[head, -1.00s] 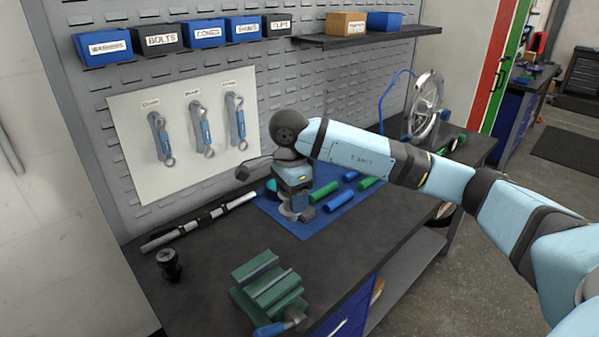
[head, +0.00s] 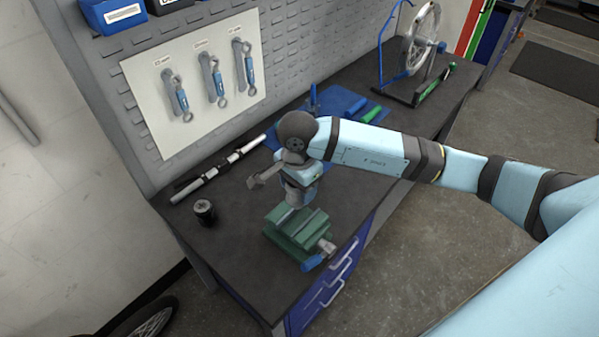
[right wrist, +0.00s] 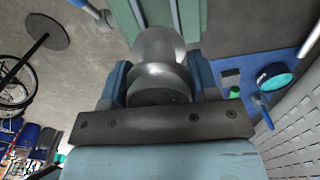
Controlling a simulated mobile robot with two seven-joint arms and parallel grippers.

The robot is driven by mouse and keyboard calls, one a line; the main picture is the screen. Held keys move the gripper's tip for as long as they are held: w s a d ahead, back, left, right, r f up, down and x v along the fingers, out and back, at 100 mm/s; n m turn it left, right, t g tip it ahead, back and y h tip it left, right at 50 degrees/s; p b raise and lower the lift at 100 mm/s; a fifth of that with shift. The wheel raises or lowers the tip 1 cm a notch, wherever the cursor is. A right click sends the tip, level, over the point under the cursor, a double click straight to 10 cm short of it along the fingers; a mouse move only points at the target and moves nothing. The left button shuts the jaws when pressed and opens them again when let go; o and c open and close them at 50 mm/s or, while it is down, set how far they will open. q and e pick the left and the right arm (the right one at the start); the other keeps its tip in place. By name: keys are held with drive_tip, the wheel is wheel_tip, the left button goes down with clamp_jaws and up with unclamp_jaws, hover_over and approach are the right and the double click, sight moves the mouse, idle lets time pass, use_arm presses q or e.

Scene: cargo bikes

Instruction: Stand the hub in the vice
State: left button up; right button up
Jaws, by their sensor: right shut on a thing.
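The hub (right wrist: 160,60) is a silver, spool-shaped metal part in the right wrist view. My right gripper (right wrist: 158,82) is shut on it, with a blue finger on each side. In the head view my right gripper (head: 299,192) points down just above the back of the vice (head: 312,237), and its fingertips and the hub are mostly hidden there. The vice is green with a blue handle and sits at the bench's front edge. It also shows in the right wrist view (right wrist: 189,16), beyond the hub's far end. Whether hub and vice touch cannot be told. My left gripper is not in view.
A black cylindrical part (head: 204,212) stands left of the vice. A long silver and black tool (head: 218,170) lies behind it. A blue mat (head: 341,99) with green and blue pieces and a wheel stand (head: 420,60) are farther right. Wrenches hang on a white board (head: 150,92).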

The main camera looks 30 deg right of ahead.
sight(299, 198)
drive_tip(key=shift+d+f+b, duration=0.1)
drive_tip(key=shift+f+b, duration=0.25)
drive_tip(key=shift+f, duration=0.4)
drive_tip(key=shift+f+b, duration=0.45)
drive_tip(key=shift+f, duration=0.85)
drive_tip(key=shift+f+b, duration=0.9)
drive_tip(key=shift+b, duration=0.3)
drive_tip(key=shift+f+b, duration=0.55)
drive_tip(key=shift+b, duration=0.15)
